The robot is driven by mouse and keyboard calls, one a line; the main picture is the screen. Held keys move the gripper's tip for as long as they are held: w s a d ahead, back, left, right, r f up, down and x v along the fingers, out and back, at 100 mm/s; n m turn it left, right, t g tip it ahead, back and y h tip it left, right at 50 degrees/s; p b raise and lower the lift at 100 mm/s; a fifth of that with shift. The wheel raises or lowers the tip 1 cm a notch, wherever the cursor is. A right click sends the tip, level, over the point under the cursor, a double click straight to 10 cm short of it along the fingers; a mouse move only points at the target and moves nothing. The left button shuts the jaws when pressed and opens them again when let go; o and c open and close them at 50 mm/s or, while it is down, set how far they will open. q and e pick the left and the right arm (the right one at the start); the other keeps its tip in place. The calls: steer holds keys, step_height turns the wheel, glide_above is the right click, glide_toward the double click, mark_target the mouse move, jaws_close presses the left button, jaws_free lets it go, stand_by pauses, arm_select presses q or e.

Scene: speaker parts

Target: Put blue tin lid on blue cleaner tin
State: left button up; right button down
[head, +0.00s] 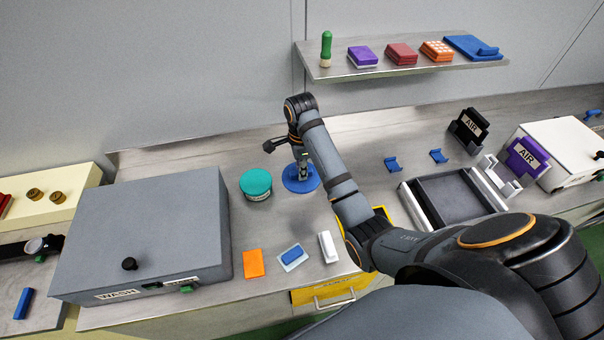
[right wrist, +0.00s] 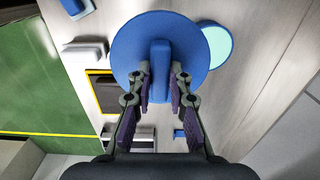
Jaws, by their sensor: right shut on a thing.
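The blue lid (head: 291,185) is a flat blue disc with a raised bar handle. My right gripper (head: 303,163) is shut on that handle. The right wrist view shows the lid (right wrist: 125,45) with my fingertips (right wrist: 160,72) on both sides of the bar. A round teal-topped tin (head: 256,182) with a pale label stands just left of the lid in the head view. In the right wrist view, a round thing with a blue rim and pale teal middle (right wrist: 217,45) shows partly behind the lid; I cannot tell whether it is that tin. My left gripper is not in view.
A large grey box (head: 140,230) stands left of the tin. In front lie an orange block (head: 253,262), a blue-and-white piece (head: 292,256) and a white block (head: 328,246). A dark tray (head: 455,200) is at right, and a shelf (head: 400,72) hangs behind.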

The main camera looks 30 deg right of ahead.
steer(key=w+d+f+b, duration=0.2)
steer(key=w, duration=0.1)
steer(key=w+d+f+b, duration=0.1)
steer(key=w+f, duration=0.1)
steer(key=shift+b, duration=0.3)
steer(key=w+d+f, duration=0.1)
steer(key=w+d+f+p, duration=0.1)
steer(key=w+f, duration=0.1)
steer(key=shift+w, duration=0.25)
steer(key=shift+w+d+f, duration=0.2)
steer(key=shift+w+f, duration=0.2)
steer(key=shift+f, duration=0.25)
steer(key=shift+w+d+f, duration=0.1)
steer(key=shift+w+f, duration=0.05)
steer(key=shift+f, duration=0.05)
step_height(320, 180, down, 3)
steer(key=shift+w+f, duration=0.1)
steer(key=shift+f, duration=0.15)
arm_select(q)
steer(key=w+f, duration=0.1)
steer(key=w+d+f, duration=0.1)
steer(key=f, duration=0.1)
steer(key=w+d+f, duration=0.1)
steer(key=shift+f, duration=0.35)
arm_select(e)
steer(key=shift+f, duration=0.1)
